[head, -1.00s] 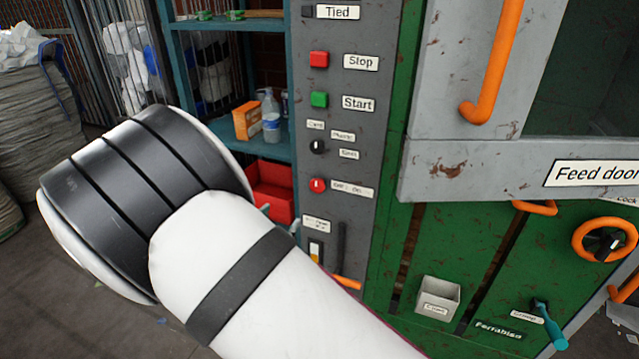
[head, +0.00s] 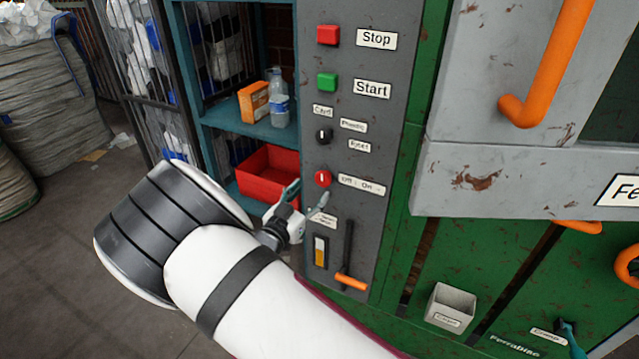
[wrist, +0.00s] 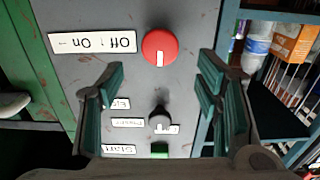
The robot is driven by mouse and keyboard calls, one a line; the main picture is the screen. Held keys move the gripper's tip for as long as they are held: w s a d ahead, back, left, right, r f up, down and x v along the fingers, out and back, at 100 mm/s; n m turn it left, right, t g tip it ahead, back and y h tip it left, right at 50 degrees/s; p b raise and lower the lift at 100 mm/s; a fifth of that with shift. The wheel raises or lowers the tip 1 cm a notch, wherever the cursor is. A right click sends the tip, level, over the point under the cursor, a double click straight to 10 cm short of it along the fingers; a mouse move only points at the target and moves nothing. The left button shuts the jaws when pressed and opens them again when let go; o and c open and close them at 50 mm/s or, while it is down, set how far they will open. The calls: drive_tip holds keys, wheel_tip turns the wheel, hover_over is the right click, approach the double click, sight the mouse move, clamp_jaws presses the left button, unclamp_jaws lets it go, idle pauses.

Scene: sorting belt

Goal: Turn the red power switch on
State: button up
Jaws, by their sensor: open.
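The red power switch (head: 322,178) is a round knob on the grey control panel, beside a label (head: 361,184) reading Off and On. Its white mark stands upright in the head view. The switch also shows in the wrist view (wrist: 160,47), which is upside down, with its white mark towards the picture's bottom. My gripper (head: 304,197) is in front of the panel, just below and left of the switch in the head view. In the wrist view my gripper (wrist: 160,73) is open and empty, its teal fingertips spread to either side, with the switch between and beyond them.
A black selector knob (head: 323,135), green Start button (head: 327,82) and red Stop button (head: 328,35) sit above the switch. A lever with an orange handle (head: 351,281) is below. A shelf with a red bin (head: 268,172) stands left; the feed door (head: 470,165) juts out right.

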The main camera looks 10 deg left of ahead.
sight(322, 179)
drive_tip(key=x, duration=0.6)
drive_tip(key=c, duration=1.2)
